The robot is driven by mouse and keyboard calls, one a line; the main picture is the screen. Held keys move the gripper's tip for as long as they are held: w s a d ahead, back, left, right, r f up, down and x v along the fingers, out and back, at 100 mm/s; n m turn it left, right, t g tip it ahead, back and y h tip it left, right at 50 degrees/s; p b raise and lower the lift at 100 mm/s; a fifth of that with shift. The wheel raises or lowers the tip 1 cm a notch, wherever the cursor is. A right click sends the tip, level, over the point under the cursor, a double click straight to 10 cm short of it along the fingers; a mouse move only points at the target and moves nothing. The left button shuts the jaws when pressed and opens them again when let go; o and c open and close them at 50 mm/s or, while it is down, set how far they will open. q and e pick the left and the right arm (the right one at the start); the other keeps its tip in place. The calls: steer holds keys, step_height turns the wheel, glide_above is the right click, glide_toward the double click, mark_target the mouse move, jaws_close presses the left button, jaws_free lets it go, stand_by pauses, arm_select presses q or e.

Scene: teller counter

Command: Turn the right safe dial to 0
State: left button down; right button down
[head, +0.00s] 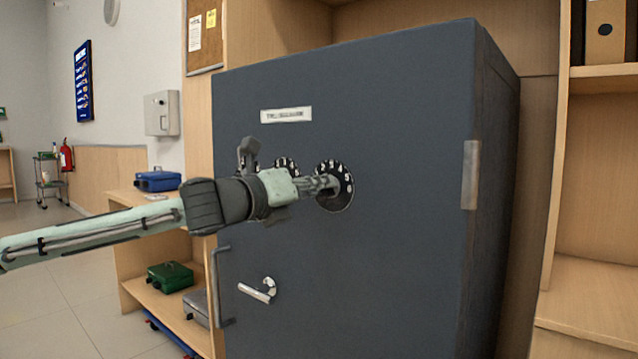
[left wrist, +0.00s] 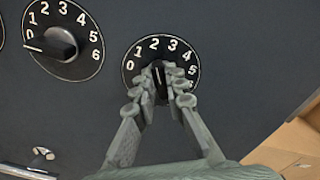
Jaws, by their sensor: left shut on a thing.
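The right safe dial (head: 346,197) is a black disc with white numbers on the front of the dark grey safe (head: 400,120). It also shows in the left wrist view (left wrist: 134,61), with the numbers over its top. My left gripper (head: 328,185) is shut on its knob (left wrist: 158,84), one finger on each side in the left wrist view (left wrist: 160,88). The knob appears to point upward, near 2, but the fingers partly cover it. The left safe dial (left wrist: 62,42) has its knob pointing left, at 0. My right gripper is not in view.
Below the dials are a silver lever handle (head: 258,291) and a vertical pull handle (head: 217,288). A hinge (head: 470,175) is at the door's right side. Wooden shelves (head: 598,300) stand right. A low shelf with blue (head: 157,181) and green (head: 170,277) cash boxes stands left.

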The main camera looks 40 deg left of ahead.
arm_select(q)
steer(key=shift+a+f+n+b, duration=0.15)
steer(key=shift+n+b, duration=0.3)
steer(key=shift+n, duration=2.35)
steer(key=shift+f+n+b, duration=0.15)
steer(key=shift+n+b, duration=0.25)
steer(key=shift+n, duration=2.4)
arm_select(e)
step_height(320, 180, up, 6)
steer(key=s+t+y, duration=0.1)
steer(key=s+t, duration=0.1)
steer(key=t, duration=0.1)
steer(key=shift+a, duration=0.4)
arm_select(q)
steer(key=shift+n, duration=0.3)
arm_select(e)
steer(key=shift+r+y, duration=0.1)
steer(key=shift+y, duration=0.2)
arm_select(q)
steer(key=c, duration=1.6)
jaws_free()
steer(key=shift+o, duration=0.2)
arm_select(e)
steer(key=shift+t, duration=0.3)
arm_select(q)
steer(key=shift+s, duration=0.1)
